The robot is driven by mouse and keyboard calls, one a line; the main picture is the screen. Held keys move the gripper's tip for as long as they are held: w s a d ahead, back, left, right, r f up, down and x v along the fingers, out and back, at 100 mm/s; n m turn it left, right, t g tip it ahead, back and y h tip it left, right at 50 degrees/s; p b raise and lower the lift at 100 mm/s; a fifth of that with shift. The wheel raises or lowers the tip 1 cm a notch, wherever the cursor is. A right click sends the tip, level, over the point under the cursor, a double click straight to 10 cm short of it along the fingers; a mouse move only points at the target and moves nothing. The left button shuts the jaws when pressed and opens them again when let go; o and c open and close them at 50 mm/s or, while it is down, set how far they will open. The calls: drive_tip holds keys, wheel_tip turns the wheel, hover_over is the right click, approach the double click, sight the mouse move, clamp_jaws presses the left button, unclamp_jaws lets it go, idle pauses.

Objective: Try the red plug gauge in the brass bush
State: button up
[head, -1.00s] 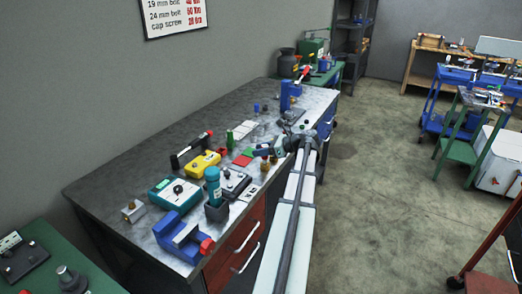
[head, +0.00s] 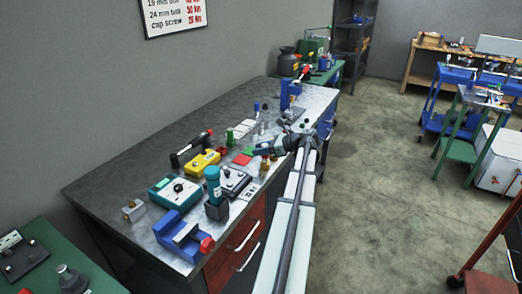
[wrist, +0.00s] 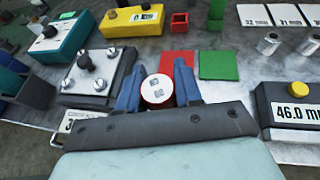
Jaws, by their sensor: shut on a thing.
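My gripper (wrist: 157,80) is shut on the red plug gauge (wrist: 157,91), seen end-on in the wrist view as a round pale face with a red rim between the two blue fingers. In the head view my gripper (head: 263,150) is over the right part of the bench, and the gauge is too small to make out. A small brass-coloured piece (head: 264,166) stands near the bench's front edge below my gripper; I cannot tell if it is the brass bush. Another brass-coloured piece sits on a grey block (head: 136,211) at the left. The gauge's lower end is hidden.
A red mat (wrist: 178,60) and a green mat (wrist: 217,65) lie just beyond the fingers. A grey box with knobs (wrist: 97,85) is to the left, a yellow box (wrist: 125,24) behind it. A dark box with a yellow knob (wrist: 292,108) and number cards (wrist: 287,15) are to the right.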

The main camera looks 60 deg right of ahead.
drive_tip(key=shift+r, duration=2.9)
